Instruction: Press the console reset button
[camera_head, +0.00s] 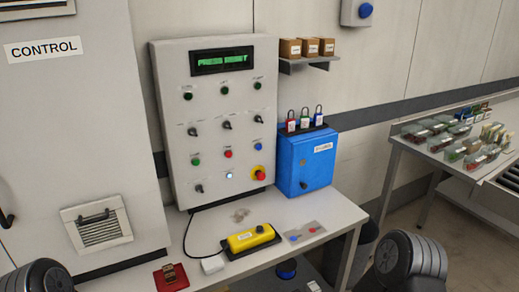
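The grey console panel (178,112) stands upright at the back of the bench. Its display (221,61) shows green text that seems to read "PRESS RESET". Below are rows of small buttons and switches, among them a green button (195,162), a red button (227,154), a blue button (258,147) and a bright white button (229,176). A red mushroom knob on yellow (259,174) sits at the lower right. The labels are too small to read, so I cannot tell which is reset. Neither gripper is visible; only dark parts of my arms show at the bottom corners.
A blue box (308,162) with several padlocks stands right of the console. On the bench (338,213) lie a yellow pendant (249,238), a grey plate with buttons (304,232) and a red block (171,278). A shelf with cartons (311,62) hangs above.

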